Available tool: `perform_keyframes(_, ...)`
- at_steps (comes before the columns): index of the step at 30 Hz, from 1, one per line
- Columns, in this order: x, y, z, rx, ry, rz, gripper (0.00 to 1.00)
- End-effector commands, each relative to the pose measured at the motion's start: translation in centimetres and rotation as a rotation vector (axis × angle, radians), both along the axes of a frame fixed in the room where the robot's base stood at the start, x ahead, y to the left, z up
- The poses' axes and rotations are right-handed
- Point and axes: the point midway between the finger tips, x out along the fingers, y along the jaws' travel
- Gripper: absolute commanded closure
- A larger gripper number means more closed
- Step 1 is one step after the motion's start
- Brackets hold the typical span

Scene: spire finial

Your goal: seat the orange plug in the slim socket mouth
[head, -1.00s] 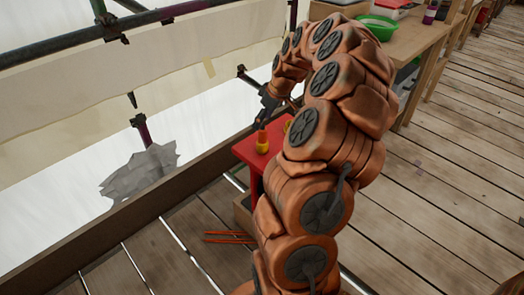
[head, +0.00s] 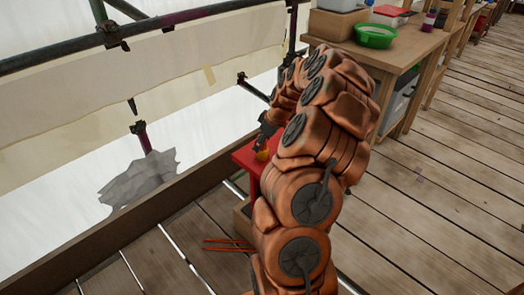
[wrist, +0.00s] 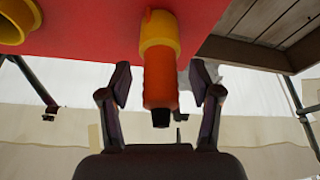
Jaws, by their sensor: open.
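The orange plug (wrist: 160,78) has a dark tip and stands in a slim yellow socket (wrist: 159,32) on the red table (wrist: 90,30). In the wrist view its dark end points toward my gripper. I cannot tell how deep it sits. My gripper (wrist: 160,82) is open, with one finger on each side of the plug and a gap on both sides. In the head view the plug (head: 262,155) shows small at my gripper (head: 265,140), and my arm hides much of the table.
A wider yellow socket (wrist: 15,22) is on the same table, at the left in the wrist view. A wooden bench (head: 395,55) with a green bowl (head: 375,36) stands behind my arm. Red rods (head: 228,244) lie on the planks.

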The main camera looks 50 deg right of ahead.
Motion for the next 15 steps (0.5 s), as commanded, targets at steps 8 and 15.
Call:
perform_keyframes(8, -0.01, 0.02, 0.09, 0.0, 0.0, 0.0, 0.49)
perform_keyframes(15, -0.01, 0.03, 0.09, 0.0, 0.0, 0.0, 0.74)
